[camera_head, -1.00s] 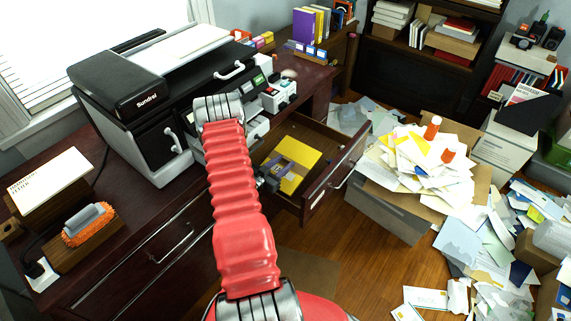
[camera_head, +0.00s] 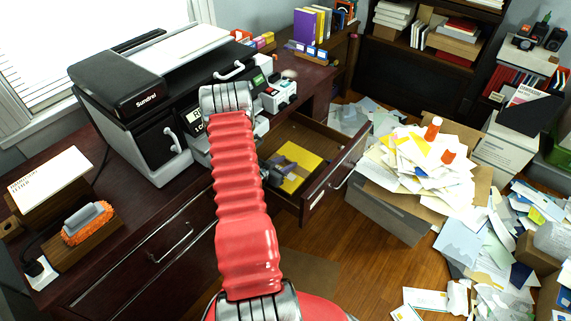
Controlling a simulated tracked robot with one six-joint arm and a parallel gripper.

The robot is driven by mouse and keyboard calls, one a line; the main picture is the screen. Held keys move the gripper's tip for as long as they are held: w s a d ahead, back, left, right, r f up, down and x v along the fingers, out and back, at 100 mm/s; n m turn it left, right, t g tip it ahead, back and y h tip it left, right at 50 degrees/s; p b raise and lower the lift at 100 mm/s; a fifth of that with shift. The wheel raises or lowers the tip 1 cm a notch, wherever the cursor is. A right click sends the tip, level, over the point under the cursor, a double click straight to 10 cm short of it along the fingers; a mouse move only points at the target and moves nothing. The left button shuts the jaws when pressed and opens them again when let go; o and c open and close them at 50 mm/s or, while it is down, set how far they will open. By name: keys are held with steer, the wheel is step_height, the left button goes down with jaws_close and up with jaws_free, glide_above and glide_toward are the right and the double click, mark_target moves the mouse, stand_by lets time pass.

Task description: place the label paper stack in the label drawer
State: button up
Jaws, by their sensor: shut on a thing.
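My gripper (camera_head: 271,174) is small and dark, partly behind my red arm, at the left side of an open desk drawer (camera_head: 320,184). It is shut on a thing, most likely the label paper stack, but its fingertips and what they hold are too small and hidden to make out. In the drawer lies a yellow flat item (camera_head: 303,157) with a grey-purple piece (camera_head: 284,164) at its left, close to the gripper. I cannot tell whether the gripper touches them. The black printer (camera_head: 140,100) stands left of my arm. I cannot tell which drawer is the label drawer.
A small white device (camera_head: 279,92) stands on the desk behind my arm. A box heaped with papers (camera_head: 385,209) is right of the drawer, with more papers scattered on the floor. An orange brush (camera_head: 88,223) lies at the left. Wooden floor is clear in front of the drawer.

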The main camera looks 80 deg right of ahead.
steer(key=shift+f, duration=0.6)
steer(key=o, duration=1.1)
steer(key=shift+r, duration=0.45)
steer(key=shift+w+a+r, duration=0.1)
steer(key=shift+a+r, duration=0.05)
steer(key=shift+r, duration=0.1)
steer(key=v, duration=1.1)
steer(key=shift+w+a, duration=0.15)
steer(key=shift+a, duration=0.1)
